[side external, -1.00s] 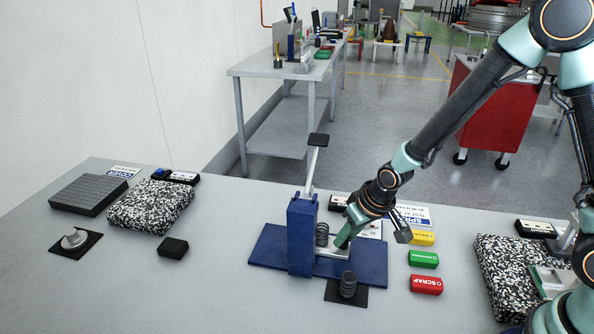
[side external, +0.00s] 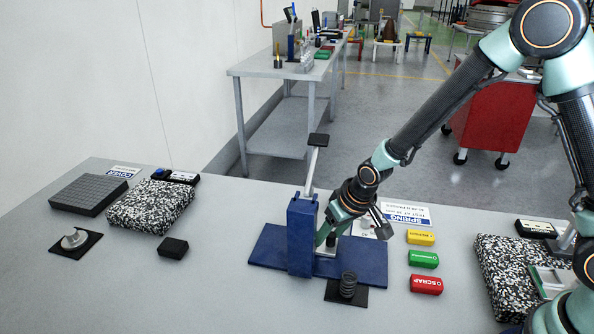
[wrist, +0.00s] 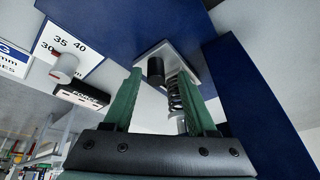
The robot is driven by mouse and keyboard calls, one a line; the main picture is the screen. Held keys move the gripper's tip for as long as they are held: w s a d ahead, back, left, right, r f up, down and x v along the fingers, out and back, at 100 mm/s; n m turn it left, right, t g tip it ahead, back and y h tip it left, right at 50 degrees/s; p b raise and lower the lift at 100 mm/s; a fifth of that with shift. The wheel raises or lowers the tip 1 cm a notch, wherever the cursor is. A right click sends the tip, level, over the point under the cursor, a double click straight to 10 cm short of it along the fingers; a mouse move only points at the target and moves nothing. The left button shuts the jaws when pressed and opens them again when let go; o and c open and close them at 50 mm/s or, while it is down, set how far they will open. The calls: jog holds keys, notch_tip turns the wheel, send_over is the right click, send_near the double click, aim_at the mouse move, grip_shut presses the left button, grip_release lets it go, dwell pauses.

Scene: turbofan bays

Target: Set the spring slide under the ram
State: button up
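The blue press (side external: 301,235) stands on a blue base (side external: 365,262), its lever with a black pad (side external: 318,140) raised. The spring slide is a pale grey plate (wrist: 183,62) carrying a dark coil spring (wrist: 174,95) and a short black knob (wrist: 155,70). In the side view only a sliver of the plate (side external: 326,253) shows at the column. My gripper (side external: 322,243) hides the spring there. My gripper's green fingers (wrist: 160,75) are apart, one on each side of the knob, with gaps visible. I cannot clearly make out the ram.
A loose spring (side external: 348,284) stands on a black pad in front of the base. Yellow (side external: 421,237), green (side external: 423,259) and red (side external: 426,284) blocks lie to the right. A dial card (wrist: 70,45) is behind. A speckled block (side external: 150,205) lies left. The front left table is clear.

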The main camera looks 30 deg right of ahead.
jog(key=v, duration=1.2)
jog(key=shift+r, duration=0.1)
jog(key=s+d+r+t+h, duration=0.1)
jog(key=s+d+r, duration=0.7)
jog(key=s+r, duration=0.2)
jog(key=shift+d+r, duration=0.3)
